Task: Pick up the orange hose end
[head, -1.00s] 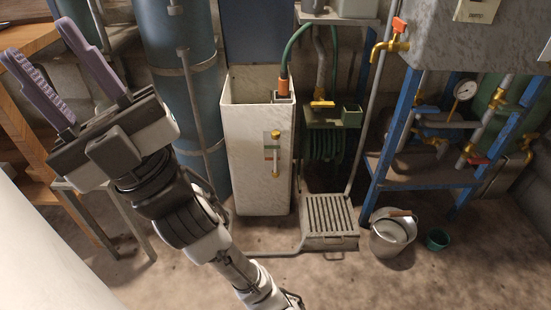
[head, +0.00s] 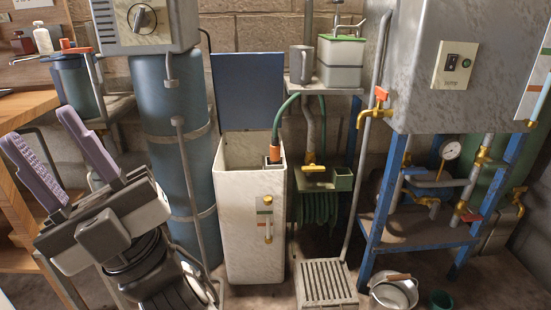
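The orange hose end (head: 275,153) is on the tip of a green hose (head: 283,117) that arches over from the right. It points down at the right inner side of a tall pale tank (head: 243,222) with its blue lid (head: 247,91) raised. Whether the end rests in a holder there is hard to tell. My gripper (head: 62,158) is at the left of the view, its two purple fingers spread apart with nothing between them. It is well to the left of the hose end and nearer the camera.
A blue cylinder (head: 167,130) stands between my gripper and the tank. A green hose reel (head: 318,207) hangs right of the tank, above a floor grate (head: 326,283). A blue stand (head: 366,225) with pipes, and a bucket (head: 393,291), are at the right. A wooden bench (head: 25,108) is at the left.

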